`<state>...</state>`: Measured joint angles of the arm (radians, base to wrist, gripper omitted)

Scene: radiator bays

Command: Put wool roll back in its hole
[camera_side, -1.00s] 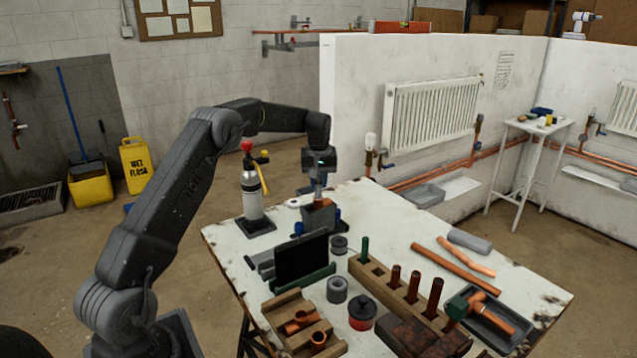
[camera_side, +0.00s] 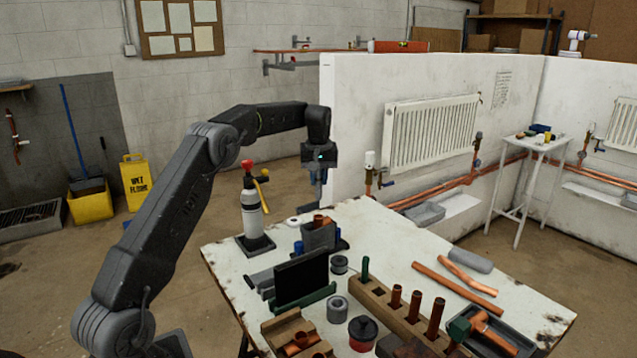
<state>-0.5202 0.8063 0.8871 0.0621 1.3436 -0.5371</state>
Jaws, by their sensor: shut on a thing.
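My gripper (camera_side: 319,172) points down above the back of the white work table (camera_side: 225,262). It is shut on a narrow grey piece (camera_side: 318,194), which looks to be the wool roll, though it is small and partly covered by the jaws. The piece hangs above a grey box (camera_side: 318,238) with copper fittings in it. A wooden block with holes (camera_side: 372,299) stands in the middle of the table. It holds a green-topped piece (camera_side: 365,267) and several upright copper-brown pieces (camera_side: 413,306). The insides of its holes are hard to see.
A dark upright panel (camera_side: 301,282) stands before the grey box. A torch bottle (camera_side: 252,215) is to its left. Grey rings (camera_side: 337,309), a red-and-black tin (camera_side: 361,333), copper pipes (camera_side: 455,279), a grey cylinder (camera_side: 470,260) and a hammer (camera_side: 480,322) crowd the rest.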

